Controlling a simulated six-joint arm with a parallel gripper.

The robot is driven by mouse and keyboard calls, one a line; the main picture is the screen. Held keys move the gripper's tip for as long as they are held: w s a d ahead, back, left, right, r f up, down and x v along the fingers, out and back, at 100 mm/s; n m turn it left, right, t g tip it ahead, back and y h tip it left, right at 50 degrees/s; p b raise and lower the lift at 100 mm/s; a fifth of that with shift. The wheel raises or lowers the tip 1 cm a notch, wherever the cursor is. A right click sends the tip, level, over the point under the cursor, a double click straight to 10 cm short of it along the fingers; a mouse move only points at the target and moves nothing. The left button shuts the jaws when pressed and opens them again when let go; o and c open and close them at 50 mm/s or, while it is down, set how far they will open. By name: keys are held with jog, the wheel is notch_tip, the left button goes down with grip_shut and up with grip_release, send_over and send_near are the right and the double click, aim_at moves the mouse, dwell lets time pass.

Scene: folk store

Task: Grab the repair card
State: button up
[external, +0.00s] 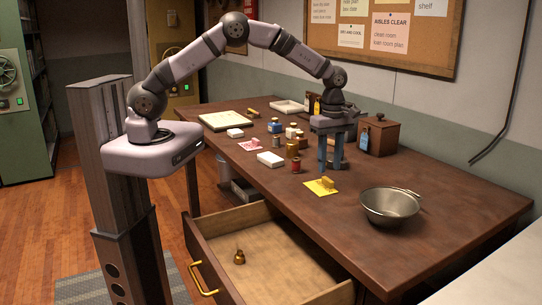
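Whether the fingertips touch the table is hard to tell.
A metal bowl (388,208) stands to the right of the yellow card. Small jars, a red tin (296,166) and a white box (271,159) stand to the left. A wooden box (384,136) is behind. The drawer (272,270) is open, holding a small brass object.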

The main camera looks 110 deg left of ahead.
aim_at(328, 179)
jog(key=shift+s+f+p, duration=0.1)
jog(key=shift+f+p, duration=0.4)
jog(key=shift+p, duration=0.05)
jog(key=shift+a+f+p, duration=0.15)
jog(key=shift+f+p, duration=0.75)
jog(key=shift+f, duration=1.2)
grip_shut()
